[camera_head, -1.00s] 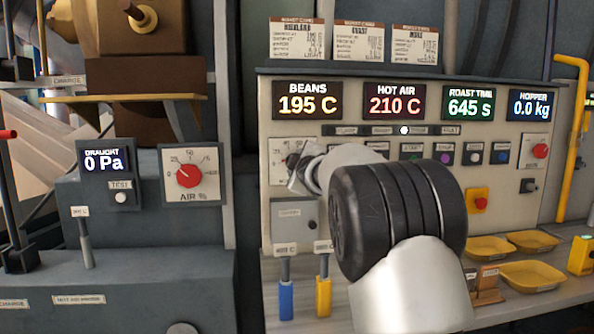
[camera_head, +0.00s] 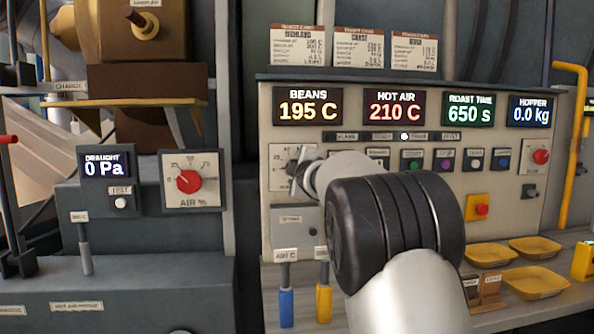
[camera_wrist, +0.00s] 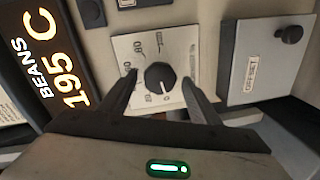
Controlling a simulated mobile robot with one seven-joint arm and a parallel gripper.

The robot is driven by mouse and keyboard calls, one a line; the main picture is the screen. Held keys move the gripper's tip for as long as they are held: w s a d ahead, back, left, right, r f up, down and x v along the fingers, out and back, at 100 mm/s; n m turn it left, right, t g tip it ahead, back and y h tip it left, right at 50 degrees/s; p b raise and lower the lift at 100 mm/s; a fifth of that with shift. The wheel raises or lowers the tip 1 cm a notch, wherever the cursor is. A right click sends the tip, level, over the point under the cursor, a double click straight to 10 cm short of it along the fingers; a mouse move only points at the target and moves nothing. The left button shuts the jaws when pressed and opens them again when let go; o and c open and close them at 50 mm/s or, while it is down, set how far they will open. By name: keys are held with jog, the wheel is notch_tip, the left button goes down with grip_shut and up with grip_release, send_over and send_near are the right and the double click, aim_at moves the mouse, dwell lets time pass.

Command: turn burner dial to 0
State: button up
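The burner dial (camera_wrist: 160,77) is a round black knob on a white scale plate (camera_wrist: 122,48), seen sideways in the wrist view. A 0 is printed near the knob's lower edge in that view; I cannot surely read where the pointer stands. My gripper (camera_wrist: 159,77) is open, with one dark finger on each side of the knob and small gaps visible between. In the head view my gripper (camera_head: 297,172) is at the dial's plate (camera_head: 277,156) and hides most of it and the knob.
A grey box with a round knob (camera_head: 296,229) lies below the dial. Displays (camera_head: 308,106) run above it, reading 195 C for beans and 210 C for hot air. Blue (camera_head: 287,305) and yellow (camera_head: 323,303) handles stand below. A separate red air dial (camera_head: 188,181) is at left.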

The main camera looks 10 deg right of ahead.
jog(key=shift+s, duration=0.1)
jog(key=s+r+b, duration=0.1)
jog(key=s+b, duration=0.1)
jog(key=s, duration=1.5)
jog(key=shift+d+r+b, duration=0.15)
jog(key=shift+r+b, duration=0.2)
jog(key=shift+b, duration=0.05)
jog(key=shift+s, duration=0.1)
